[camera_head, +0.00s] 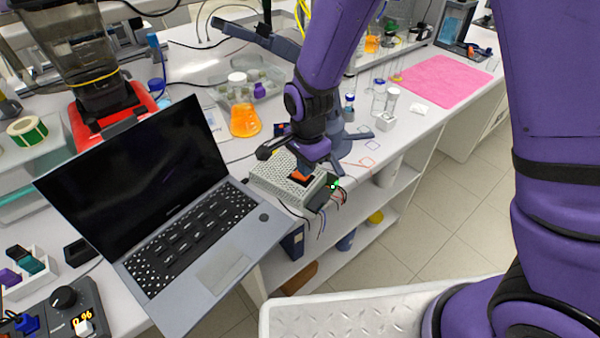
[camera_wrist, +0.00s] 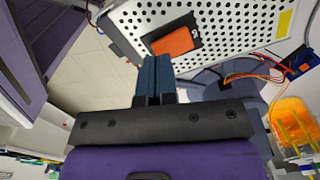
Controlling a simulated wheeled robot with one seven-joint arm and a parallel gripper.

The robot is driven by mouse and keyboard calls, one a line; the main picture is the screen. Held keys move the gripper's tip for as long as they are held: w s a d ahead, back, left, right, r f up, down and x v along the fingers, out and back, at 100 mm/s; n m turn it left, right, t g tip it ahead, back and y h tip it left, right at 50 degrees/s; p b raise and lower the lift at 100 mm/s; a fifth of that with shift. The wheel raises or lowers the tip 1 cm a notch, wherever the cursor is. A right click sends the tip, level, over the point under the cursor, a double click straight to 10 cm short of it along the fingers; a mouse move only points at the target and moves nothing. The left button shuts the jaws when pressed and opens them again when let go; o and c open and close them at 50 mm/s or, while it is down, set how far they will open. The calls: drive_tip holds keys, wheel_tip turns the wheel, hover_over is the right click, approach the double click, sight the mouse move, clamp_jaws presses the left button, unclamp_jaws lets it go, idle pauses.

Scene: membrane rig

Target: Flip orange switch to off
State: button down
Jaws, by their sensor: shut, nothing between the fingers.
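The orange switch (camera_wrist: 175,42) is a rocker set in a black frame on a white perforated power supply box (camera_wrist: 225,22). In the head view the box (camera_head: 270,178) sits near the bench's front edge, and the orange of the switch (camera_head: 300,174) shows just below my gripper (camera_head: 311,160). In the wrist view my gripper (camera_wrist: 155,70) is shut and empty, its blue fingertips just short of the switch's lower edge. I cannot tell whether they touch it. I cannot tell which way the rocker is tilted.
An open laptop (camera_head: 190,230) stands left of the box. Cables and a green terminal (camera_head: 333,185) are at the box's right end. An orange flask (camera_head: 244,120) and a tray of vials (camera_head: 235,85) stand behind. A pink mat (camera_head: 440,78) lies far right.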

drive_tip(key=shift+f, duration=0.8)
idle(0.4)
drive_tip(key=shift+r, duration=3.5)
drive_tip(key=shift+r, duration=0.1)
